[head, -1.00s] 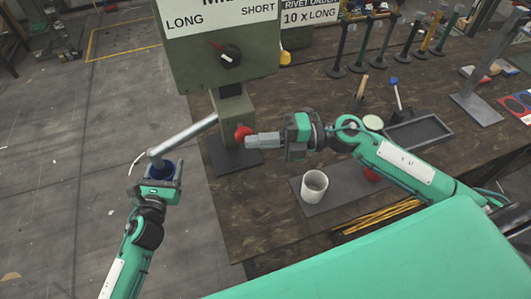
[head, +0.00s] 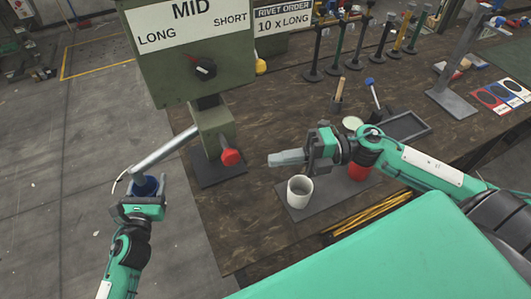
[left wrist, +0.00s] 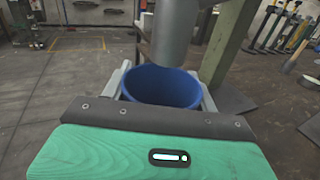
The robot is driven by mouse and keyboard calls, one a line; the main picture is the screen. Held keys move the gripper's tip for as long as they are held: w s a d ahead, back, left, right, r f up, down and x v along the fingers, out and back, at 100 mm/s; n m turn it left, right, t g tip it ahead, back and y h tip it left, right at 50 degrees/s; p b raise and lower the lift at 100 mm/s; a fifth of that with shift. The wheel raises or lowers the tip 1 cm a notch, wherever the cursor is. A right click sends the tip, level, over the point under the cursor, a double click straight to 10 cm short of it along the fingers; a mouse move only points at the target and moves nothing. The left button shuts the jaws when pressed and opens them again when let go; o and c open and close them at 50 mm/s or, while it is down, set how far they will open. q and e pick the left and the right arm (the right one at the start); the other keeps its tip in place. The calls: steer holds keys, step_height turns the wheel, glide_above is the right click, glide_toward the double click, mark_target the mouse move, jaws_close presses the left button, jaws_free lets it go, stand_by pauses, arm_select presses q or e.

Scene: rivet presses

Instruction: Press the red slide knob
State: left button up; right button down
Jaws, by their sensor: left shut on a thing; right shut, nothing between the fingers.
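The red slide knob (head: 230,157) sticks out from the lower right of the green press (head: 215,122). My right gripper (head: 271,160) is shut and empty, to the right of the knob with a small gap between them. My left gripper (head: 140,197) is shut on a blue cup (head: 144,185). The cup is beneath the lower end of the press's grey chute (head: 165,150). In the left wrist view the blue cup (left wrist: 165,88) is upright between the fingers, with the chute end (left wrist: 174,35) over its mouth; its bottom is hidden.
The press carries a MID, LONG and SHORT sign (head: 192,25) above a black dial (head: 205,68). A white cup (head: 299,191) stands on a dark mat, with a red cup (head: 358,171) behind it. A dark tray (head: 404,129) lies further right.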

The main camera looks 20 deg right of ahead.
steer(key=shift+v, duration=1.4)
arm_select(q)
steer(key=shift+s, duration=0.1)
steer(key=s+f+b, duration=0.1)
steer(key=s, duration=0.9)
steer(key=shift+b, duration=0.35)
arm_select(e)
steer(key=shift+f, duration=0.85)
